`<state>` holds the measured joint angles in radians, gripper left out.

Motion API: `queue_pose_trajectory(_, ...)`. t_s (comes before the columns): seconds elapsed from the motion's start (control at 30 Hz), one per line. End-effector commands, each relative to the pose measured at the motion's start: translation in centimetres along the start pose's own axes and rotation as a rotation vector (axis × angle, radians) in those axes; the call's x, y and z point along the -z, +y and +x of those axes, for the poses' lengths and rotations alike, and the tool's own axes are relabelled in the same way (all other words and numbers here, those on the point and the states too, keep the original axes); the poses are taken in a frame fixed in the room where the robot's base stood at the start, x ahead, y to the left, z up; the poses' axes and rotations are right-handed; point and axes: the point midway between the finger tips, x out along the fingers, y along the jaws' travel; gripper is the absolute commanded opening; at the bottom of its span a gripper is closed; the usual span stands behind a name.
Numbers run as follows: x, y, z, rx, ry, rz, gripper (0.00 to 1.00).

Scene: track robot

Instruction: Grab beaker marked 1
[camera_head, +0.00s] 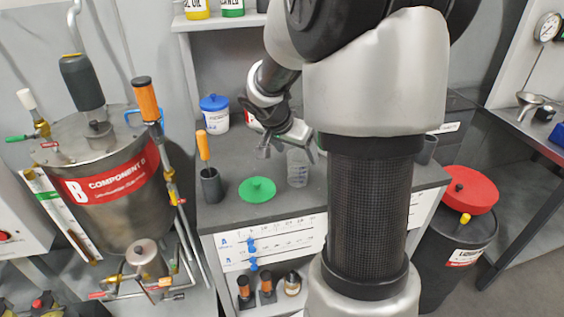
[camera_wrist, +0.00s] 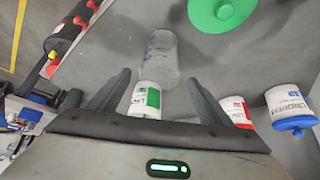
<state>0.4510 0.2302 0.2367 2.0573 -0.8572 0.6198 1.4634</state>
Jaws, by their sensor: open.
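A clear glass beaker (camera_head: 297,168) stands on the grey worktop, just beyond my gripper's fingers. It also shows in the wrist view (camera_wrist: 162,52), ahead of and roughly between the fingertips. Any number on it is too small to read. My gripper (camera_head: 287,150) is open and empty, with one finger on each side in the wrist view (camera_wrist: 158,78). Whether a finger touches the beaker I cannot tell. My arm hides part of the worktop to the right.
A green lid-like disc (camera_head: 257,190) lies left of the beaker. A dark holder (camera_head: 211,184) with an orange-handled tool stands farther left. A blue-lidded white jar (camera_head: 215,113) is at the back. A white bottle with a green label (camera_wrist: 147,98) shows between the fingers.

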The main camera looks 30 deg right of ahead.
Motion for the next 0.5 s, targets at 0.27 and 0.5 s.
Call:
queue_pose_trajectory(0.27,0.0,0.0,2.9,0.000,-0.001,0.001,0.73)
queue_pose_trajectory(0.5,-0.6,0.2,6.1,-0.002,-0.004,0.000,0.73)
